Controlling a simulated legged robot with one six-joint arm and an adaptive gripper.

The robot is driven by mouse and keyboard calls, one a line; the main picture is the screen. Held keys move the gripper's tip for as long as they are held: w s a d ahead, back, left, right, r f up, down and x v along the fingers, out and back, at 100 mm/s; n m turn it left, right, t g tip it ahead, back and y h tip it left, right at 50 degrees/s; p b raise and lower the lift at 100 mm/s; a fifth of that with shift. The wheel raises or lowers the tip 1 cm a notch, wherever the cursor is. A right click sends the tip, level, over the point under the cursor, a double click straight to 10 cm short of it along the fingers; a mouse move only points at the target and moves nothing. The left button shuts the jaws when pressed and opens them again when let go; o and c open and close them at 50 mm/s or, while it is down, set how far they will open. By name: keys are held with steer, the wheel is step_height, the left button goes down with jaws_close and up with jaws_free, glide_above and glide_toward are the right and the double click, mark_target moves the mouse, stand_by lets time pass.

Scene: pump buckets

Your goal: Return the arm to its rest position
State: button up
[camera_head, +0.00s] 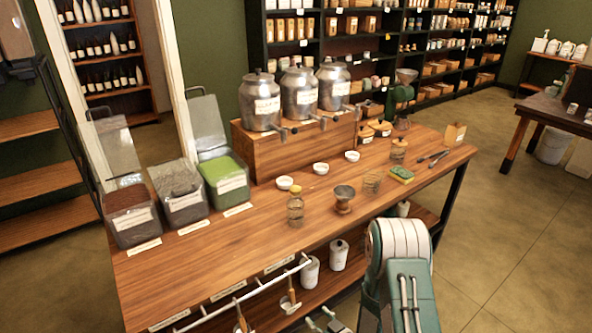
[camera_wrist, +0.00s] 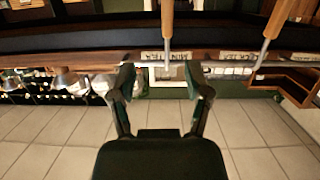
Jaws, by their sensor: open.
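My gripper (camera_wrist: 160,84) shows in the wrist view with its two dark fingers spread apart and nothing between them. In the head view, part of my gripper (camera_head: 326,321) shows at the bottom edge, low beside the front of the wooden table (camera_head: 225,262). My green and white arm is folded at the lower right of the head view, in front of the table. Beyond the fingers in the wrist view, a tool with a wooden handle (camera_wrist: 167,22) hangs near the middle. Contact between the fingers and this tool cannot be made out.
A rail (camera_head: 245,297) with hanging tools runs along the table's front edge. White canisters (camera_head: 310,271) stand on the shelf below. Metal urns (camera_head: 299,92), clear bins (camera_head: 130,213) and a glass bottle (camera_head: 296,208) stand on the table. Tiled floor (camera_head: 510,250) is free at the right.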

steer(key=w+d+r+g+h, duration=0.1)
steer(key=w+d+r+h, duration=0.15)
steer(key=r, duration=0.45)
steer(key=w+d+r+h, duration=0.2)
steer(key=w+r, duration=0.1)
steer(key=r, duration=0.3)
steer(key=s+d+r+m+g+h, duration=0.1)
steer(key=s+d+r+h, duration=0.1)
steer(key=r, duration=0.4)
steer(key=s+d+r+m+g+h, duration=0.1)
steer(key=s+d+r+m, duration=0.1)
steer(key=r, duration=0.3)
steer(key=s+r+m+g, duration=0.2)
steer(key=s+r, duration=0.4)
steer(key=s, duration=0.6)
steer(key=s+r+m+g, duration=0.1)
steer(key=s+r+g, duration=0.1)
steer(key=s+r, duration=0.5)
steer(key=s, duration=0.5)
steer(key=shift+a+m+h, duration=0.2)
steer(key=shift+m+h, duration=0.15)
steer(key=shift+m, duration=0.05)
steer(key=shift+a+r, duration=0.1)
